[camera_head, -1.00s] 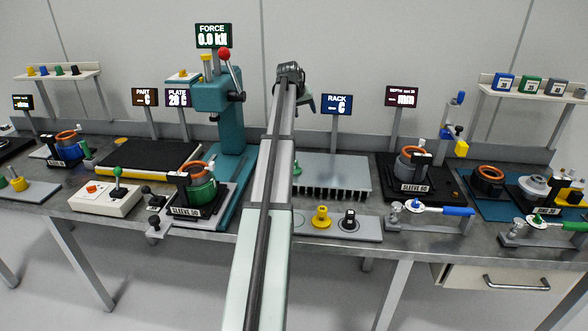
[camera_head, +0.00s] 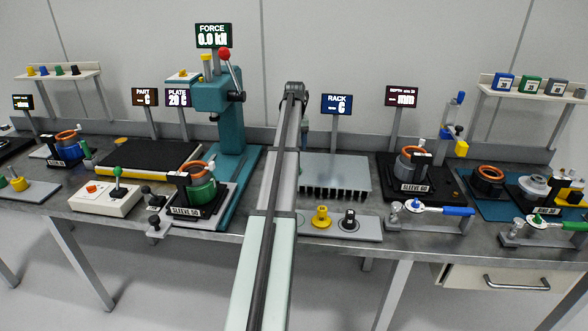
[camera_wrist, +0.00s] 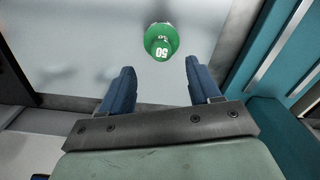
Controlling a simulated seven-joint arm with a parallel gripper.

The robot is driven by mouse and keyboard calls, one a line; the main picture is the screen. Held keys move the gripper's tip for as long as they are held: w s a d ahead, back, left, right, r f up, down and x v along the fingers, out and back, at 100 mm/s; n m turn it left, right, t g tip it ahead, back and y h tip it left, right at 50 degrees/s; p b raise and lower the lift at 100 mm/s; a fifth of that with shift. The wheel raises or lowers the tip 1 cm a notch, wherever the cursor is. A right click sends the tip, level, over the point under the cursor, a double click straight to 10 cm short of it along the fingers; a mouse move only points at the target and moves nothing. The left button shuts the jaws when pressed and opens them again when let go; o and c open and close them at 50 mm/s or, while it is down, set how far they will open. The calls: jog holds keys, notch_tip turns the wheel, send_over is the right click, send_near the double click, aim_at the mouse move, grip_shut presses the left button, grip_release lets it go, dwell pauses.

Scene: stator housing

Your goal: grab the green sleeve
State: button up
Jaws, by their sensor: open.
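The green sleeve (camera_wrist: 161,42) shows in the wrist view as a small green cylinder marked 50, standing on a pale grey plate (camera_wrist: 90,45). My gripper (camera_wrist: 159,67) is open and empty, with two blue fingers spread apart. The sleeve lies just beyond the fingertips, roughly centred between them and not touching either. In the head view my arm hides the sleeve, and the fingers cannot be made out there.
The teal press (camera_head: 228,125) stands left of my arm, and its teal side (camera_wrist: 285,45) shows in the wrist view. The grey rack (camera_head: 335,172) lies right of the arm. A housing fixture labelled SLEEVE 50 (camera_head: 186,211) sits before the press.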

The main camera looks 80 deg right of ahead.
jog(key=shift+w+f, duration=0.15)
jog(key=shift+f, duration=4.05)
jog(key=shift+c, duration=0.4)
grip_shut()
